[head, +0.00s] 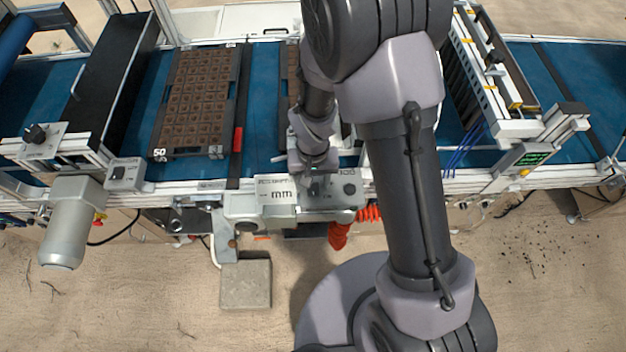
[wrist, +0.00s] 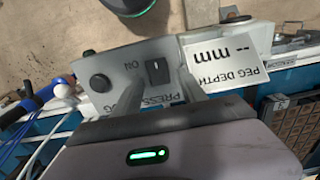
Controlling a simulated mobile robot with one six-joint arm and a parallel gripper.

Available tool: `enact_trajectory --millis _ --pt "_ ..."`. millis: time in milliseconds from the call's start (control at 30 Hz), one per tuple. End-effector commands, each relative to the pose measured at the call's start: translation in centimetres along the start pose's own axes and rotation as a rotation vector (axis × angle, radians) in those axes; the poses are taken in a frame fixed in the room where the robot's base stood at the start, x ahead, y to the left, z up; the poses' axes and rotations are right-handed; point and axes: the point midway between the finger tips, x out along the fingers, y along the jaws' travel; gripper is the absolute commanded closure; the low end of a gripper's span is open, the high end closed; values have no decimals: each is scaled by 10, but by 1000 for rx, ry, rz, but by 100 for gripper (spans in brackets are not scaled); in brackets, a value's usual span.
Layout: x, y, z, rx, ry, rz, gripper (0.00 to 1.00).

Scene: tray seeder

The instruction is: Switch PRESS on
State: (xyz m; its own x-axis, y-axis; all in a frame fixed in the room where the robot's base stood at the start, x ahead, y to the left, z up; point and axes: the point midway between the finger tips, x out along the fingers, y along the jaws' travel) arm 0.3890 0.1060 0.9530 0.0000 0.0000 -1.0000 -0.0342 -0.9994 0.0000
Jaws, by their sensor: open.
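The PRESS switch (wrist: 158,70) is a small black rocker on a grey panel (wrist: 130,63), seen upside down in the wrist view. An ON mark is beside it, and a PRESS label, partly hidden by a finger, is below. I cannot tell which way the rocker is tipped. My gripper (wrist: 160,84) is open and empty, its fingers pointing at the panel on either side of the switch. In the head view my gripper (head: 317,178) is over the panel (head: 250,206) at the conveyor's front edge and hides the switch.
A round black knob (wrist: 100,83) sits beside the switch, and a PEG DEPTH mm display (wrist: 226,58) is on its other side. Blue conveyor (head: 262,90) carries a seed tray (head: 197,100) behind. A motor (head: 72,220) and another switch box (head: 125,174) stand left. Orange hose (head: 340,234) hangs below.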

Motion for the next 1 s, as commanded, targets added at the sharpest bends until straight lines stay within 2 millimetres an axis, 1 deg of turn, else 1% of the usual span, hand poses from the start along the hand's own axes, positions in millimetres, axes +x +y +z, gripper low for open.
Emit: enact_trajectory --millis 67,100,167,200,333,467,567,700,1000 --pt "0 0 0 0 0 0 51" --pt "0 0 0 0 0 0 55" --pt "0 0 0 0 0 0 67" --pt "0 0 0 0 0 0 74" --pt "0 0 0 0 0 0 100" --pt "0 0 0 0 2 0 100" --pt "4 0 0 -2 32 1 100" --pt "10 -1 2 -4 128 -2 100" --pt "10 -2 8 -3 301 -4 100"
